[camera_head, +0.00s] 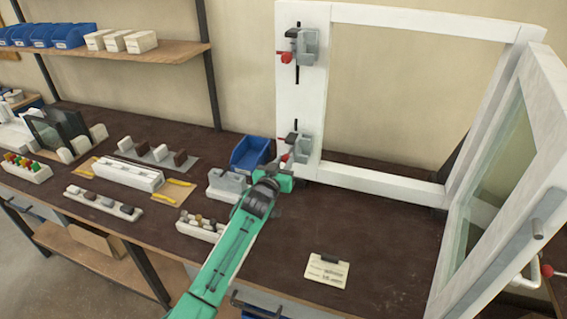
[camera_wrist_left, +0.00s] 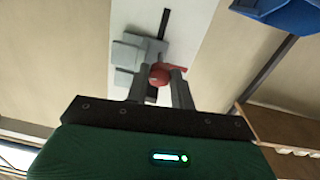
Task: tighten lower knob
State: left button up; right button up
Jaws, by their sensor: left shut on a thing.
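The white window frame (camera_head: 400,15) stands upright on the bench with two grey clamps on its left post. The upper clamp (camera_head: 308,45) has a red knob (camera_head: 285,57). The lower clamp (camera_head: 304,147) has the lower red knob (camera_head: 284,157), partly hidden by my left gripper (camera_head: 283,168). In the left wrist view the lower knob (camera_wrist_left: 160,74) sits between the two grey fingers of my left gripper (camera_wrist_left: 160,86), which is shut on it. The grey body of the lower clamp (camera_wrist_left: 126,55) shows just beyond the fingers. My right gripper is not in view.
A blue bin (camera_head: 250,153) and a grey block holder (camera_head: 227,186) stand close to my left arm. An open glazed sash (camera_head: 510,170) stands at the right. A card (camera_head: 327,270) lies on the bench (camera_head: 390,235), which is mostly clear in front of the frame.

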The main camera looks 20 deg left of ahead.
pick_arm(q)
jog(key=m+p, duration=0.1)
jog(key=m, duration=0.2)
jog(key=shift+m, duration=2.1)
jog(key=o, duration=1)
jog(key=shift+r, duration=0.1)
jog(key=shift+s, duration=0.15)
